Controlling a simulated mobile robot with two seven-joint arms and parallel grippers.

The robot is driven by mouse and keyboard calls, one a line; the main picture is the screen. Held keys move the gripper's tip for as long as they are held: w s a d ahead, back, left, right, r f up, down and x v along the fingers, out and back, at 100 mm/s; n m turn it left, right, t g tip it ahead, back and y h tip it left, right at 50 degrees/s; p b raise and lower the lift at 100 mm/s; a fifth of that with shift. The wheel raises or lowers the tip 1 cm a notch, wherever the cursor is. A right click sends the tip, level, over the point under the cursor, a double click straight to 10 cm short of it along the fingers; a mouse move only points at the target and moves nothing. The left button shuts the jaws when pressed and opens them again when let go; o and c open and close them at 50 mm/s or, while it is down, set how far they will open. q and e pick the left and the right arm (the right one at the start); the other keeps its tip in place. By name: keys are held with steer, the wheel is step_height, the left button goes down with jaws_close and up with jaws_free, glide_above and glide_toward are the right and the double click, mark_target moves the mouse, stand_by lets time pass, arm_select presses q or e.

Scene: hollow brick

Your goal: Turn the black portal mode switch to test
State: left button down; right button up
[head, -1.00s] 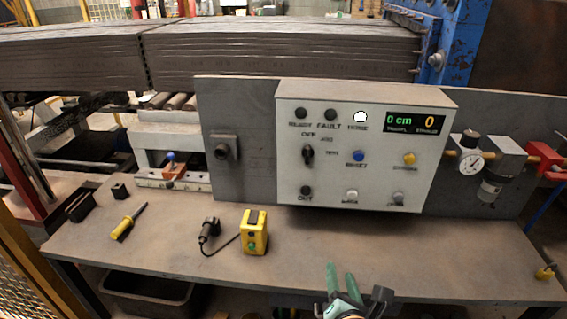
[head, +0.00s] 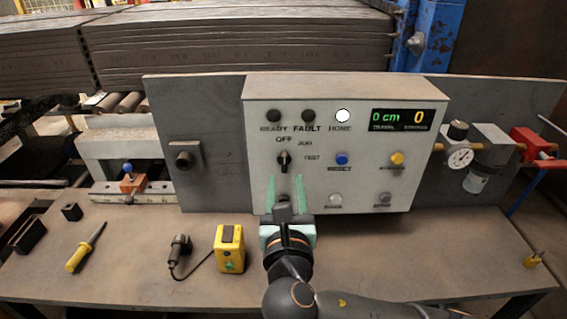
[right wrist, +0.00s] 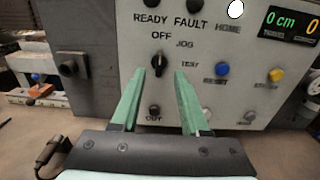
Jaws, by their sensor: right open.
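My left gripper is not in view.
A blue button (head: 342,159) and a yellow button (head: 397,158) sit right of the switch. A yellow box (head: 229,248) with a cabled plug (head: 180,246) and a yellow-handled screwdriver (head: 79,257) lie on the bench. The bench right of my arm is mostly clear.

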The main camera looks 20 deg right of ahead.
mark_target(284, 161)
steer(key=x, duration=0.6)
steer(key=shift+w, duration=0.2)
jaws_close()
stand_by(0.4)
